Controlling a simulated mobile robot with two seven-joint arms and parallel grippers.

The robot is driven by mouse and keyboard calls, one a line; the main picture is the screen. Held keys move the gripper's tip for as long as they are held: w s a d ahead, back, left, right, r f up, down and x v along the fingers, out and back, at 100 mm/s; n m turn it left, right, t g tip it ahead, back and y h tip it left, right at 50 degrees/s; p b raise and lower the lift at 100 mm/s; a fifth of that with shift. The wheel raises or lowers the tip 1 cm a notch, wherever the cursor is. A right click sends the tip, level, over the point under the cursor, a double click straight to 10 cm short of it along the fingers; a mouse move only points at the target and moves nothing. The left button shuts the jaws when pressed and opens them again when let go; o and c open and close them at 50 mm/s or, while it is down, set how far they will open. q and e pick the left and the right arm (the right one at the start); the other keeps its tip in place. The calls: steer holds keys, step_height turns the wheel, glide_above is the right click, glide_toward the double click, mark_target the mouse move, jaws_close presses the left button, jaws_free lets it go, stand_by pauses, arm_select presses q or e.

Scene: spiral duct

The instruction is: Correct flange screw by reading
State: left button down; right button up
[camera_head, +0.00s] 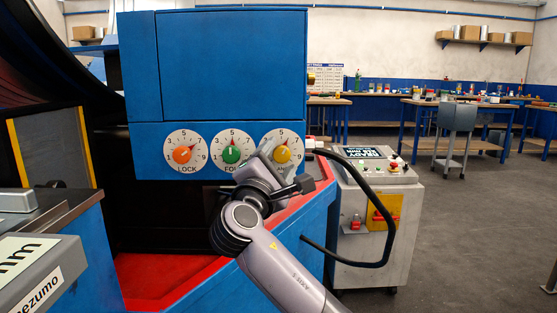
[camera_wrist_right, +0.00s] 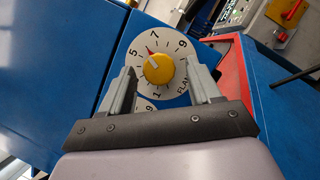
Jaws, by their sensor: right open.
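The flange dial (camera_wrist_right: 165,92) is white with a yellow knob (camera_wrist_right: 158,70) and numbers around it. Its red pointer sits between 5 and 7. In the head view the dial (camera_head: 294,142) is the rightmost of three on the blue panel, with my right gripper (camera_head: 274,158) partly covering it. In the wrist view my right gripper (camera_wrist_right: 159,74) is open, its fingers on either side of the knob with gaps. The gauge (camera_head: 20,256) at lower left shows "mm" and a "mezumo" label; its number is cut off. My left gripper is out of view.
Red-edged blue machine bed lies below. Open floor is further right.

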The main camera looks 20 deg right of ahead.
steer(key=v, duration=0.6)
steer(key=shift+s, duration=0.2)
steer(key=shift+f, duration=0.1)
